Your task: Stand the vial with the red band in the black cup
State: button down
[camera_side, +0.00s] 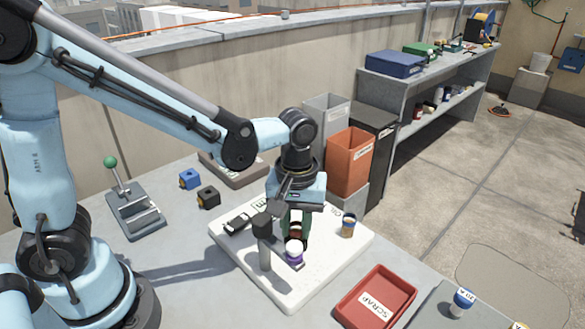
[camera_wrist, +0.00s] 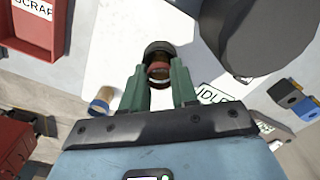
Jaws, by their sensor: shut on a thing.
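My gripper (camera_side: 296,232) points down over a white board (camera_side: 330,255). Its green fingers (camera_wrist: 160,70) are shut on a vial with a red band (camera_wrist: 158,69), which shows between them in the wrist view with glassy amber and dark parts. Just beyond the fingertips is a dark round rim (camera_wrist: 158,46), which looks like the black cup. It is in line with the vial, and I cannot tell whether the vial's lower end is inside it. In the side view the fingers and a white-and-purple item (camera_side: 293,252) hide that spot.
A post with a black head (camera_side: 262,224) stands close beside my gripper. A loose vial (camera_side: 348,225) stands to the right on the board. A red SCRAP tray (camera_side: 375,299) lies front right. Blue and black blocks (camera_side: 208,196) and a green-knobbed lever (camera_side: 111,163) are left. An orange bin (camera_side: 349,163) stands behind.

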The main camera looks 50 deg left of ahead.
jog(key=shift+f, duration=0.3)
jog(key=c, duration=0.8)
grip_release()
notch_tip(320, 180, up, 12)
jog(key=shift+r, duration=0.1)
jog(key=shift+s+a+f+m+t, duration=0.7)
jog(key=shift+a+m+t, duration=0.55)
jog(key=shift+a, duration=0.35)
jog(key=shift+s+a+f+m+t, duration=0.6)
jog(key=shift+a+m+t, duration=0.65)
jog(key=shift+a, duration=0.3)
jog(key=shift+s+a+f+m+t, duration=0.7)
jog(key=shift+a+m+t, duration=0.5)
jog(key=shift+a, duration=0.4)
